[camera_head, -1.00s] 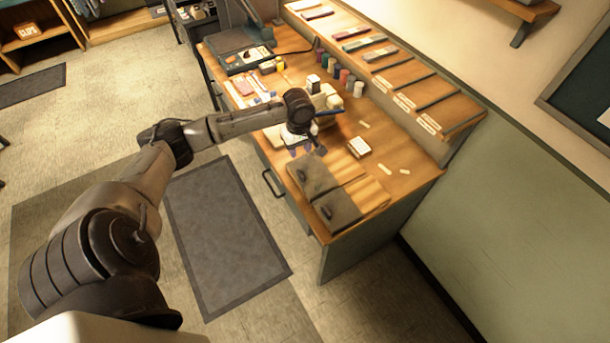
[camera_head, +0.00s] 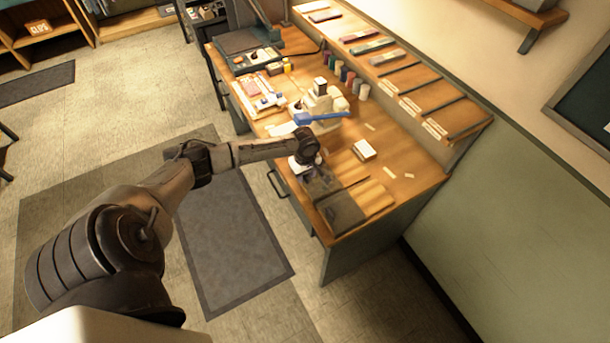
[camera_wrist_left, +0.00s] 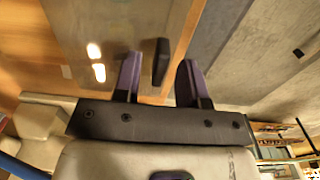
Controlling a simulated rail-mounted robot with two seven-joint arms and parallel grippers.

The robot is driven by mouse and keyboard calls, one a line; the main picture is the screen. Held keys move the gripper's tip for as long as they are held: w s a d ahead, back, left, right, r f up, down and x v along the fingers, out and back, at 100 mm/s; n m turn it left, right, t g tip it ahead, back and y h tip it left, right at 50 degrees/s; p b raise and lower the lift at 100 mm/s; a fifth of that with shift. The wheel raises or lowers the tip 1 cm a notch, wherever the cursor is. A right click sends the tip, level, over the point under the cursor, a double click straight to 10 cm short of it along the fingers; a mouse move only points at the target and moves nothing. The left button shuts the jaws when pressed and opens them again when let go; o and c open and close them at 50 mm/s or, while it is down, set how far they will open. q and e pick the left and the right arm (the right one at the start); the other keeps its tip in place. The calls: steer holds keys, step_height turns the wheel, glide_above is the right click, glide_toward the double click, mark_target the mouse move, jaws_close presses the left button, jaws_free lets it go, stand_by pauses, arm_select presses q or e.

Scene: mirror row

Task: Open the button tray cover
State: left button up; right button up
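Two dark grey covers lie side by side at the front right of the desk: a farther one (camera_head: 320,183) and a nearer one (camera_head: 342,212). I cannot tell from any label which is the button tray's. My left gripper (camera_head: 302,168) is over the outer end of the farther cover, partly hidden by its own wrist. In the left wrist view, the purple-grey fingers of my left gripper (camera_wrist_left: 159,66) are apart. A dark handle (camera_wrist_left: 161,50) on a shiny grey cover (camera_wrist_left: 110,25) shows between the fingertips; contact cannot be told. My right gripper is not in view.
A small white box (camera_head: 364,150) lies behind the covers. Several coloured spools (camera_head: 350,80) line the raised shelf's foot. A dark mat (camera_head: 235,240) lies on the clear floor in front.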

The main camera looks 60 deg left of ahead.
arm_select(q)
steer(key=shift+f, duration=0.6)
jaws_close()
